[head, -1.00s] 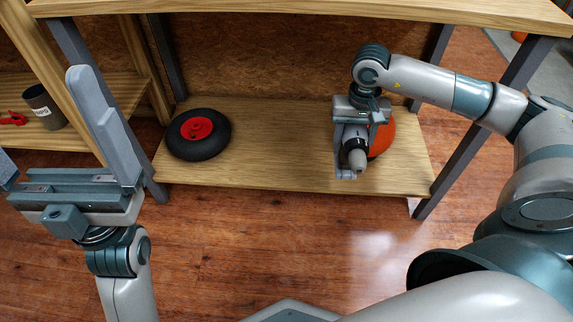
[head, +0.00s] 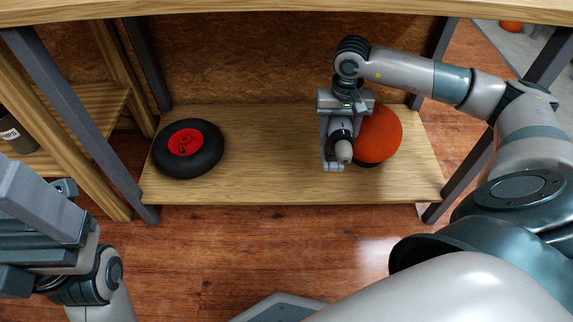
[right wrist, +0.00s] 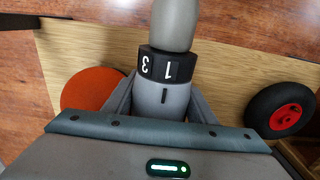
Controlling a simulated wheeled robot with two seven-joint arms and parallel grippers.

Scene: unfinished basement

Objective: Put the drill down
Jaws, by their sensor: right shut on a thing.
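The drill (head: 343,150) is grey with a dark collar. It is in my right gripper (head: 332,140), over the right half of the lower wooden shelf (head: 260,150). In the right wrist view the drill's nose and numbered black collar (right wrist: 165,65) stick out between the fingers, over the shelf and its edge. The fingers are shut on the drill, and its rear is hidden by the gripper. I cannot tell whether the drill touches the shelf. My left gripper (head: 35,210) is empty at the lower left, partly cut off, with its fingers apart.
An orange-red round object (head: 378,135) sits just right of the drill. A black wheel with a red hub (head: 187,148) lies on the shelf's left. Bare shelf lies between. Dark posts and an upper board (head: 290,12) frame the space. A dark cup (head: 14,132) stands far left.

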